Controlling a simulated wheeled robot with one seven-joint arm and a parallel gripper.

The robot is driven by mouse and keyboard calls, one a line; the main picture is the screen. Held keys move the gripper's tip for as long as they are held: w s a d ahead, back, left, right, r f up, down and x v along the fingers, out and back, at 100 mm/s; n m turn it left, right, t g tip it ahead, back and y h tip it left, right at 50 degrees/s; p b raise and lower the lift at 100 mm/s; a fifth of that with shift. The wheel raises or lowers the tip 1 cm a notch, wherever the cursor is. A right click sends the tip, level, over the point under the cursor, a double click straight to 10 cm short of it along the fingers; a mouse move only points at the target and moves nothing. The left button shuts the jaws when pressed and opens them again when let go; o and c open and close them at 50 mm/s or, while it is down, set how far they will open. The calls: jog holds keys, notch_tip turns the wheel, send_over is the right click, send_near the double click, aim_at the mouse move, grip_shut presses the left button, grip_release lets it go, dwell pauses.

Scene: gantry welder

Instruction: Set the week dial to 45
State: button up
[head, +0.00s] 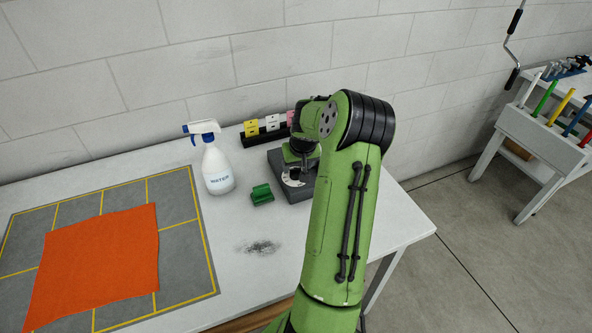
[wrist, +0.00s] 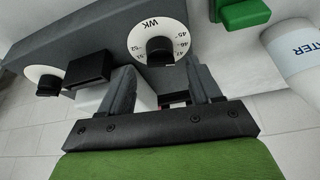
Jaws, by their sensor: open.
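The week dial (wrist: 147,27) is a white disc marked WK on a dark grey box (head: 287,196). Its black knob (wrist: 160,50) sticks out from the middle. Numbers from 45 upward show on the dial's right side, and 52 on its left. I cannot tell which number is set. My gripper (wrist: 162,78) is open, its two grey fingers pointing toward the dial with the knob near the gap between their tips. I see no clear contact. In the head view my arm hides the fingers and part of the box.
A second white dial with a black knob (wrist: 48,85) and a black block (wrist: 88,67) sit left of the week dial in the wrist view. A green block (head: 262,194) and a WATER spray bottle (head: 217,169) stand nearby. An orange cloth (head: 97,265) lies on the mat.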

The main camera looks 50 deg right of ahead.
aim_at(297, 169)
jog(key=x, duration=0.4)
jog(key=shift+a, duration=0.1)
jog(key=c, duration=1)
jog(key=shift+d+n+t+y+b, duration=0.15)
jog(key=shift+n+y, duration=0.4)
jog(key=shift+n, duration=0.9)
jog(key=shift+d+n+t+y+b, duration=0.1)
jog(key=shift+n+t+y+b, duration=0.3)
jog(key=shift+n, duration=1.05)
